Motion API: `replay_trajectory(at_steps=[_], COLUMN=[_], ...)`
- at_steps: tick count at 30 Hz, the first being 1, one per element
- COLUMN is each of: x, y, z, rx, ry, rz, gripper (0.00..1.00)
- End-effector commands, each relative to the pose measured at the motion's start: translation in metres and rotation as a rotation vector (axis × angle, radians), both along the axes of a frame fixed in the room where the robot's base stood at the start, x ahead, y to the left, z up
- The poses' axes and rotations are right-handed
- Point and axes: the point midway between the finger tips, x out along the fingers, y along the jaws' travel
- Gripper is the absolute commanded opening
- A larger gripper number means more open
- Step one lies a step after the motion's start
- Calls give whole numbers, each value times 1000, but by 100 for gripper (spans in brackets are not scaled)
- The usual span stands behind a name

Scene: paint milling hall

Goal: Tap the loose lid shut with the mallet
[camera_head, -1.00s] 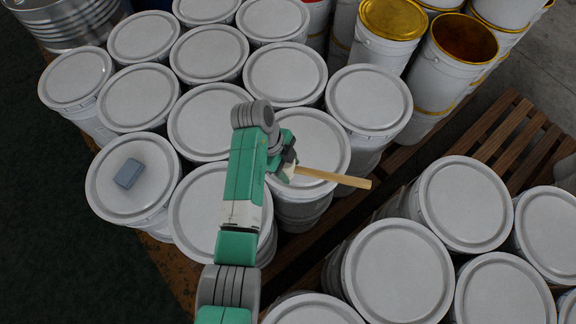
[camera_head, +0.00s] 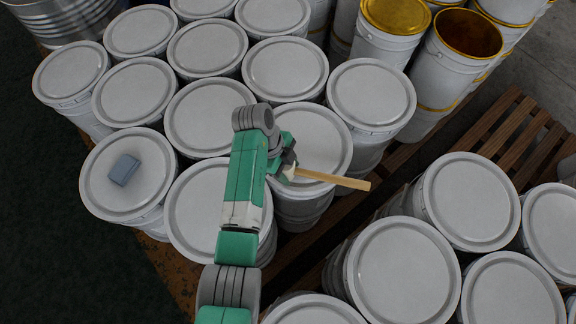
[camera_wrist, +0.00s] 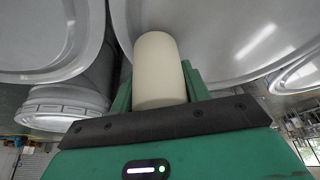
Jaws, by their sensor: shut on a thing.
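The mallet has a pale wooden handle (camera_head: 335,180) that sticks out to the right from my gripper (camera_head: 284,162). Its cream, rounded head (camera_wrist: 158,68) fills the middle of the wrist view, between the green fingers. My gripper is shut on the mallet, over a white pail whose grey-white lid (camera_head: 325,145) is partly hidden by the arm. I cannot tell whether the mallet touches that lid. Many similar lids show around it, and none is clearly raised or tilted, so I cannot tell which is loose.
A blue-grey block (camera_head: 124,169) lies on a pail lid at the left. Closely packed pails surround my arm. An open pail with a golden inside (camera_head: 467,38) and a yellow-lidded pail (camera_head: 396,14) stand at the back right. Bare pallet slats (camera_head: 507,130) show at right.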

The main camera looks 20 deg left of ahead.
Motion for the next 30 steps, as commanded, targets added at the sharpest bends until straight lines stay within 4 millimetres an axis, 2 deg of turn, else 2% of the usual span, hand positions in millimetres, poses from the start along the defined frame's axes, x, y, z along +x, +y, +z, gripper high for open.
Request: replay_trajectory(at_steps=[8, 19, 30], x=[0, 0, 0], y=[0, 0, 0], z=[2, 61, 60], rx=[0, 0, 0], ry=[-1, 0, 0], rz=[0, 0, 0], gripper=[11, 11, 11])
